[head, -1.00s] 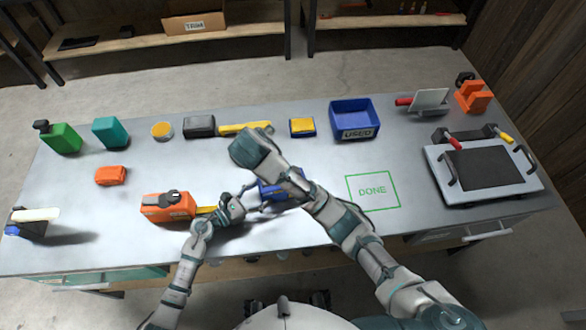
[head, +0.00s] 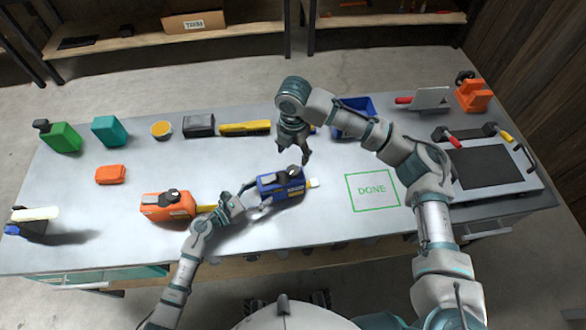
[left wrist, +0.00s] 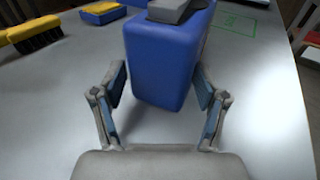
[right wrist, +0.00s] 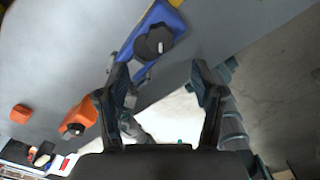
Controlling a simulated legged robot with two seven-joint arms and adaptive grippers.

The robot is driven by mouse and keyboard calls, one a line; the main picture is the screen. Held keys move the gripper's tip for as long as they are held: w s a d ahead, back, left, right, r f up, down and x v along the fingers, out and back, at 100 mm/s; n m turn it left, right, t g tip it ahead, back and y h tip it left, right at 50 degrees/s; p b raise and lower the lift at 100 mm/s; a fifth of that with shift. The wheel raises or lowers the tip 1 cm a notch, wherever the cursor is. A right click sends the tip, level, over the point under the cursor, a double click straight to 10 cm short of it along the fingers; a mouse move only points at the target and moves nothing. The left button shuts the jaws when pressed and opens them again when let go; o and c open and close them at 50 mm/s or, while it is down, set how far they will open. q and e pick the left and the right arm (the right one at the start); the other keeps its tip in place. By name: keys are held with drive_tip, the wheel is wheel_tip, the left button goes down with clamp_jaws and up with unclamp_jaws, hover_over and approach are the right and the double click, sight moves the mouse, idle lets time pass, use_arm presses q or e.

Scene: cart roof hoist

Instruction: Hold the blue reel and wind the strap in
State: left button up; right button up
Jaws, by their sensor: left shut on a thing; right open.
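The blue reel (head: 268,188) lies on the grey bench in front of me, with a dark crank on top. A short yellow strap with a pale end (head: 314,183) sticks out at its right side. My left gripper (head: 246,199) is shut on the reel's left end; in the left wrist view its fingers flank the blue body (left wrist: 163,65). My right gripper (head: 293,157) is open and empty above the reel, fingers pointing down. In the right wrist view, the reel (right wrist: 172,20) and its black crank knob (right wrist: 154,42) show beyond the open fingers.
An orange reel (head: 165,207) with a yellow strap stands left of my left gripper. A green DONE square (head: 372,190) is bare on the right. A blue bin (head: 352,106), partly behind my right arm, and several boxes and tools line the back.

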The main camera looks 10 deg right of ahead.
sight(293, 169)
wheel_tip(293, 169, down, 10)
drive_tip(key=shift+r, duration=0.1)
drive_tip(key=c, duration=1.2)
